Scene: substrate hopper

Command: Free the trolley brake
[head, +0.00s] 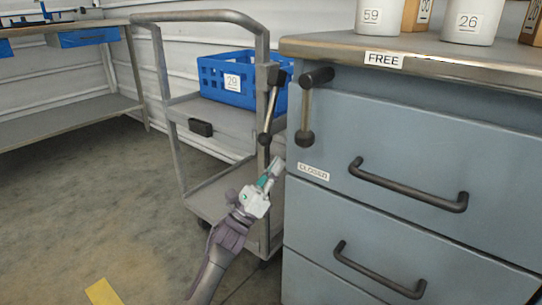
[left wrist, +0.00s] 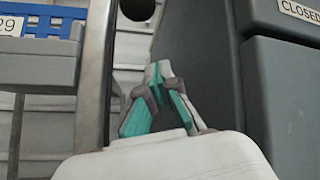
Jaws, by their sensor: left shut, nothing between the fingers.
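The grey trolley (head: 262,42) stands left of a blue-grey drawer cabinet. On its right post a metal lever (head: 271,108) hangs down, slightly tilted, ending in a dark knob (head: 264,138). A second lever (head: 306,108) hangs down on the cabinet's left front, between a FREE label (head: 384,59) and a CLOSED label (head: 314,171). My left gripper (head: 276,167) is shut and empty, just below the trolley lever's knob and apart from it. In the left wrist view its fingers (left wrist: 158,72) meet near the trolley post, below a dark knob (left wrist: 137,8); I cannot tell which lever's.
A blue crate (head: 240,80) marked 29 sits on the trolley's upper shelf. The cabinet (head: 400,130) with dark drawer handles stands close on the right. A workbench (head: 75,108) is at the far left. Floor at left is clear, with a yellow marking (head: 102,292).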

